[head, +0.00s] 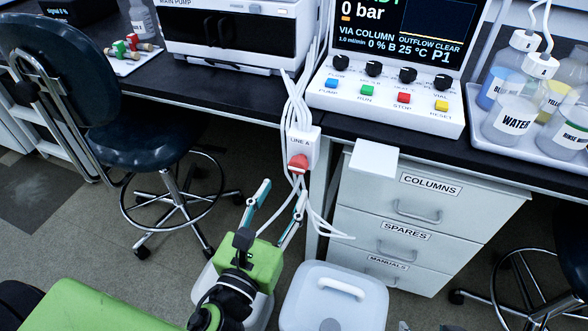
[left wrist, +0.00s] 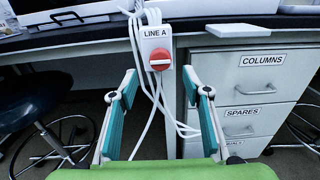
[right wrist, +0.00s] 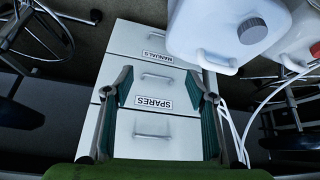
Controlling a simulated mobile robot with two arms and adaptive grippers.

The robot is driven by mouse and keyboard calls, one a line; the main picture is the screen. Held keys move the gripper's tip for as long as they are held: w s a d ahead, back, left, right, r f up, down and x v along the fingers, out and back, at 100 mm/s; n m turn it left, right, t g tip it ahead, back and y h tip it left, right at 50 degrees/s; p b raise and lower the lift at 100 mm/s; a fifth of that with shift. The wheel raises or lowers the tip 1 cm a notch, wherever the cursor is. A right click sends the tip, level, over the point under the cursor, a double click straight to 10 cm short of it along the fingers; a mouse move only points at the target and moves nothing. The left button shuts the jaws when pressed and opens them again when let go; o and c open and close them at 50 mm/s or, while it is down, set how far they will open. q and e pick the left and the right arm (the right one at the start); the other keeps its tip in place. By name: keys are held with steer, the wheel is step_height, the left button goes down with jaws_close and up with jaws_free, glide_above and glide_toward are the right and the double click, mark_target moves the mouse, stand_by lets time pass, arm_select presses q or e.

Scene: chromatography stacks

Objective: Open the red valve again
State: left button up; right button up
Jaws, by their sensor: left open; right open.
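The red valve (head: 298,163) is a round red knob on a white box labelled LINE A (head: 302,143), hanging at the bench's front edge among white tubes. In the left wrist view the red valve (left wrist: 160,59) shows a pale bar across its face, lying about level. My left gripper (head: 282,192) is open and empty, below and in front of the valve, apart from it. In the left wrist view its fingers (left wrist: 159,84) stand either side of and below the valve. My right gripper (right wrist: 166,90) is open and empty, facing the drawer cabinet; it does not show in the head view.
A white drawer cabinet (head: 425,210) stands right of the valve. A white lidded container (head: 333,300) stands on the floor in front. White tubes (head: 296,100) hang around the valve box. A dark stool (head: 150,130) stands left. The control panel (head: 385,95) sits on the bench above.

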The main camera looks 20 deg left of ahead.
mark_target(297, 167)
arm_select(q)
steer(key=w, duration=0.5)
steer(key=shift+w+d, duration=0.1)
steer(key=shift+w, duration=1.05)
arm_select(e)
steer(key=shift+s+d+f+g, duration=0.2)
steer(key=shift+s+g, duration=0.05)
steer(key=shift+s, duration=0.25)
steer(key=shift+s+d+f+g, duration=0.15)
steer(key=shift+s+f+g, duration=0.1)
steer(key=shift+s, duration=0.25)
arm_select(q)
steer(key=c, duration=1.1)
